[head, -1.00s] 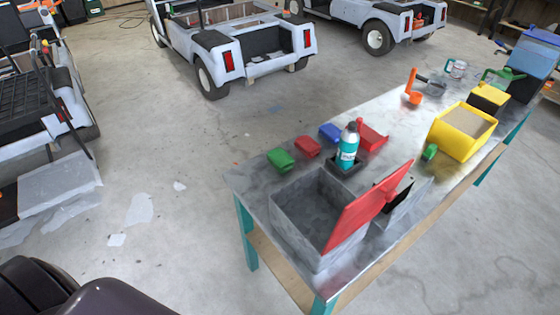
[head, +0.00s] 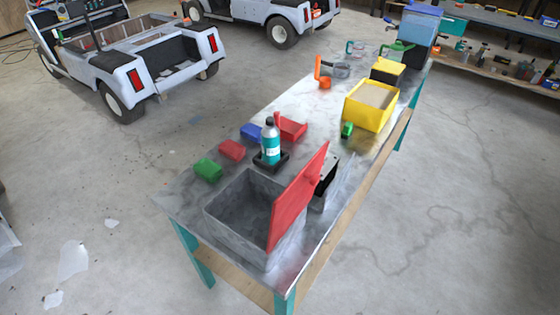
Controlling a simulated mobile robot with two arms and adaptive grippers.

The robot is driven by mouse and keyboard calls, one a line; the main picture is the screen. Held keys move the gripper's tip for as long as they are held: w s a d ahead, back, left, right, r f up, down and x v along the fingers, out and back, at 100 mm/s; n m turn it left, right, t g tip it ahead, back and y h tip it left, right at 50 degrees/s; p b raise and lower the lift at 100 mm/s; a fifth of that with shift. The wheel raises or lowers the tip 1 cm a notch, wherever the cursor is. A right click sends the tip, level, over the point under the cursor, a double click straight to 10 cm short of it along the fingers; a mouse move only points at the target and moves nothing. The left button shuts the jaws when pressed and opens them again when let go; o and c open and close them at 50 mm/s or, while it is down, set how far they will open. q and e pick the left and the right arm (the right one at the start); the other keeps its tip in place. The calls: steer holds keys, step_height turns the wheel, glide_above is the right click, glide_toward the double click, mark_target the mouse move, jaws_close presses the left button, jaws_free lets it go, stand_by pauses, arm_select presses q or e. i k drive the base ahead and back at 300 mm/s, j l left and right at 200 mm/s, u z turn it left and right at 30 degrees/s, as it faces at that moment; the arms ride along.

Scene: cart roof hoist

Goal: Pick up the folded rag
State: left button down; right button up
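I cannot make out a folded rag for certain in the head view. On the metal-topped workbench (head: 185,200) lie three small coloured items: green (head: 208,170), red (head: 232,150) and blue (head: 251,132). They are too small for me to tell whether they are cloth or little bins. A grey open box (head: 230,232) with a raised red lid (head: 297,198) stands at the near end, and the lid hides part of the bench behind it. Neither of my grippers is in view.
A teal bottle (head: 271,145), a red scoop-like item (head: 291,127), a yellow bin (head: 369,118) and an orange tool (head: 322,75) stand along the bench. A cart (head: 125,60) is parked at the upper left. The floor left and right of the bench is mostly clear.

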mark_target(205, 169)
steer(key=j+z, duration=0.3)
steer(key=j, duration=0.5)
steer(key=j+z, duration=0.3)
steer(key=j, duration=0.5)
